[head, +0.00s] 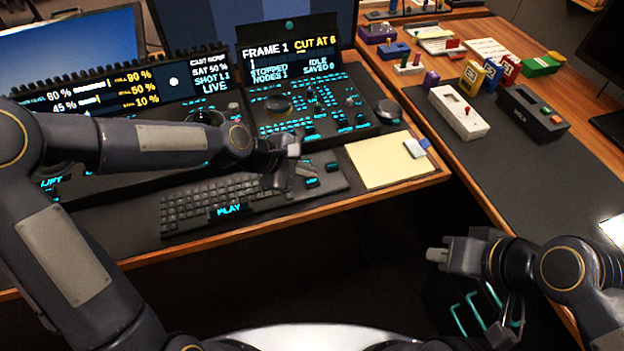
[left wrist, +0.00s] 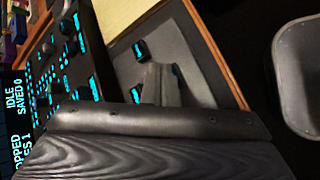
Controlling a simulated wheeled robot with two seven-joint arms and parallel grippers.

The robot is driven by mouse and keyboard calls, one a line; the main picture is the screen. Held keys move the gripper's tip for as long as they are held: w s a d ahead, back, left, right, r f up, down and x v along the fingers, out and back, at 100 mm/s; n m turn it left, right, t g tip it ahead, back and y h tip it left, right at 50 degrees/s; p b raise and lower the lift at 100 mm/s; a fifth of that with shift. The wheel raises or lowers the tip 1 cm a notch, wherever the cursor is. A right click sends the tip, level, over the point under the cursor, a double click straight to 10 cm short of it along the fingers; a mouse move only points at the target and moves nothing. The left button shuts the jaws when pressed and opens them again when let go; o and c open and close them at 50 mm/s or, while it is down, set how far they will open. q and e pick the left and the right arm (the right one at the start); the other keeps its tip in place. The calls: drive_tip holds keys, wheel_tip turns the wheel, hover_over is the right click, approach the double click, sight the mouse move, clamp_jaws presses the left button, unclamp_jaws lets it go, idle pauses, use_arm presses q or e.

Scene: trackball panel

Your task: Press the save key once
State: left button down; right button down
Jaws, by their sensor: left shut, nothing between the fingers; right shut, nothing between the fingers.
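My left gripper (head: 277,182) is shut and empty, fingers pointing down over the right end of the keyboard (head: 200,199). Two dark keys with cyan labels, the near key (head: 311,182) and the far key (head: 332,167), sit just right of it. In the left wrist view, the closed fingertips (left wrist: 163,82) are near a labelled key (left wrist: 141,50) and partly cover the area beside it. The labels are too small to tell which is the save key. The screen (head: 290,62) reads STOPPED, IDLE and SAVED 0. My right gripper (head: 437,255) is shut, away from the desk.
A PLAY key (head: 228,209) is at the keyboard's front. A console of lit buttons (head: 305,110) with a round knob lies behind. A yellow pad (head: 385,163) is at right. The side desk holds a white box (head: 458,112) and a dark box (head: 528,115).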

sight(307, 182)
idle(0.8)
use_arm(q)
drive_tip(key=shift+f+b, duration=0.35)
drive_tip(key=shift+f, duration=0.1)
drive_tip(key=shift+f+b, duration=0.4)
drive_tip(key=shift+f, duration=0.15)
idle(0.5)
idle(0.4)
drive_tip(key=shift+r+p, duration=0.85)
drive_tip(key=shift+r, duration=0.15)
wheel_tip(307, 182, up, 5)
drive_tip(key=p, duration=0.4)
